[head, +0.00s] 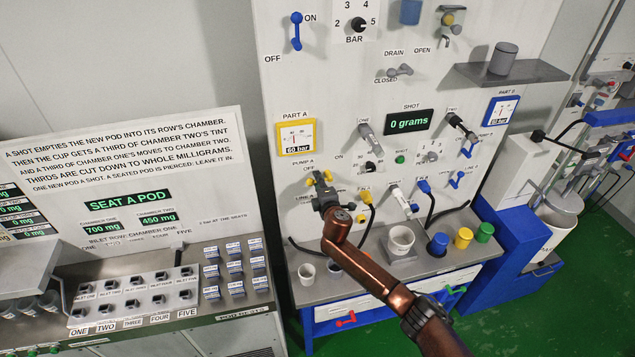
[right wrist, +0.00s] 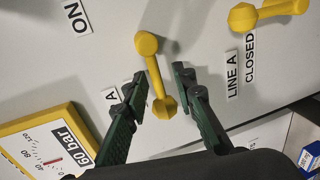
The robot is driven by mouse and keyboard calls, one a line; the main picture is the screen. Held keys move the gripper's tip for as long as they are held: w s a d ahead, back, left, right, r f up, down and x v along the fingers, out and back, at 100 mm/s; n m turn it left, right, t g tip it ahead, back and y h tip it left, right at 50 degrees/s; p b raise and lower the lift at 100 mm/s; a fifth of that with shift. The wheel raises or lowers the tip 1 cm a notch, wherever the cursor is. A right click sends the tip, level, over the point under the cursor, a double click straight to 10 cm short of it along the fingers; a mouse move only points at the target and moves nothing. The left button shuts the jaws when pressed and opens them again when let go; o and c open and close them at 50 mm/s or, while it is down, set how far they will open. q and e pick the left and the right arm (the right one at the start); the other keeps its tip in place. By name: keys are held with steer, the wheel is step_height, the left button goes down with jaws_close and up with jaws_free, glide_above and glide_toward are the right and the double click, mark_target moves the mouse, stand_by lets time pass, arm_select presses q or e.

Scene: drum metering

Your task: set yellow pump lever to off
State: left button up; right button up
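The yellow pump lever (right wrist: 155,76) is on the upright white panel, below the Part A gauge. In the right wrist view it is a yellow bar with a round knob at each end. It lies between the fingers of my right gripper (right wrist: 158,84), which are open with gaps on both sides. An ON label (right wrist: 78,15) shows at upper left; the OFF label is hidden there. In the head view, my right gripper (head: 322,190) is at the lever and covers most of it. The OFF label (head: 309,169) shows just above. My left gripper is not in view.
The Part A gauge (head: 296,137) reads 60 bar. A second yellow lever (right wrist: 268,11) sits near the Line A and CLOSED labels. A grey shelf (head: 440,262) below carries cups and coloured containers. A pod station (head: 150,290) stands at the left.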

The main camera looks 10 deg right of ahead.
steer(key=s+r, duration=0.2)
steer(key=s, duration=0.9)
steer(key=shift+s+r, duration=0.2)
steer(key=shift+s, duration=0.2)
steer(key=shift+d, duration=0.1)
